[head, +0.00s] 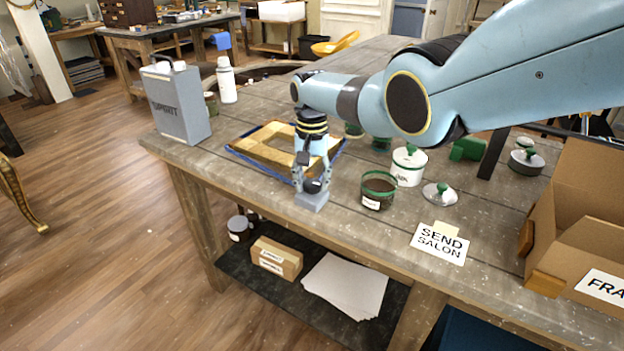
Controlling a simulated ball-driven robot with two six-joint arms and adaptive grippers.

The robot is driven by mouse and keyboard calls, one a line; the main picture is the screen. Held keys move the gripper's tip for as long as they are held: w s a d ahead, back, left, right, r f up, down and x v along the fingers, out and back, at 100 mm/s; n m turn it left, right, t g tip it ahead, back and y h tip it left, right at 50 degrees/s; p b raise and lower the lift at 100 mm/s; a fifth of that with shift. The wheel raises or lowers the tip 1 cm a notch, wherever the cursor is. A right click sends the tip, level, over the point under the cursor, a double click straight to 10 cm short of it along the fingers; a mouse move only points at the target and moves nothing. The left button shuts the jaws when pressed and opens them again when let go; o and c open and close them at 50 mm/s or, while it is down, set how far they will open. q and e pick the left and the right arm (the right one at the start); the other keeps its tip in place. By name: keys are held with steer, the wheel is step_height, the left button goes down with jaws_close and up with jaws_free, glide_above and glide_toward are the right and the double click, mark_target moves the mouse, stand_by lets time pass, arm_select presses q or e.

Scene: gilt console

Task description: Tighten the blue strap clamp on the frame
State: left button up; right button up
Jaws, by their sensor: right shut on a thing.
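The gilt frame (256,137) lies flat on the wooden bench. A blue strap (252,161) runs along its outer edge. My right gripper (312,200) points down at the frame's near right corner, close to the bench front edge. Its fingers are closed low down on a part of the strap clamp. The gripper hides that part and this corner, so I cannot tell how tight the strap sits there. My left gripper is not in view.
A grey spirit can (181,106) and a white bottle (226,80) stand left of the frame. A green-rimmed jar (378,190), a white pot (409,166) and a lid (440,195) stand to the right. A card (440,243) and a cardboard box (570,205) are farther right.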

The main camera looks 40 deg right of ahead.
mark_target(312, 182)
steer(key=o, duration=1.1)
steer(key=shift+o, duration=0.2)
steer(key=shift+r, duration=0.1)
step_height(312, 182, up, 12)
